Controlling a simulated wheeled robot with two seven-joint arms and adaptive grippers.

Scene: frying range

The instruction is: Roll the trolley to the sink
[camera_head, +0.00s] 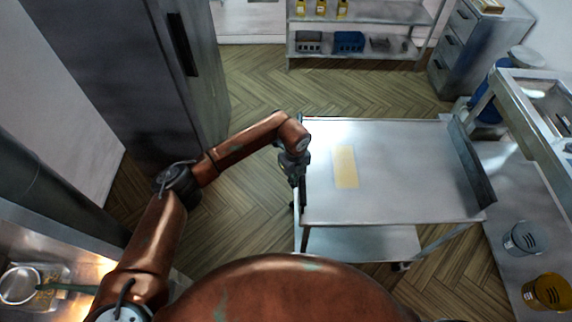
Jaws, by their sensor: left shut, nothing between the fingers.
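The metal trolley (410,170) stands in the middle right of the view, with a flat top, a lower shelf (365,243) and a pale yellow rectangle on its top. My left gripper (298,195) points down at the trolley's left edge, shut and with nothing held. I cannot tell if it touches the edge. A metal unit with a recessed basin (552,98), which looks like the sink, is at the right edge, partly cut off. My right gripper is out of view.
A tall dark cabinet (190,80) is at left. A grey bucket (525,238) and a yellow bucket (547,291) are at right. Wooden floor is free behind the trolley.

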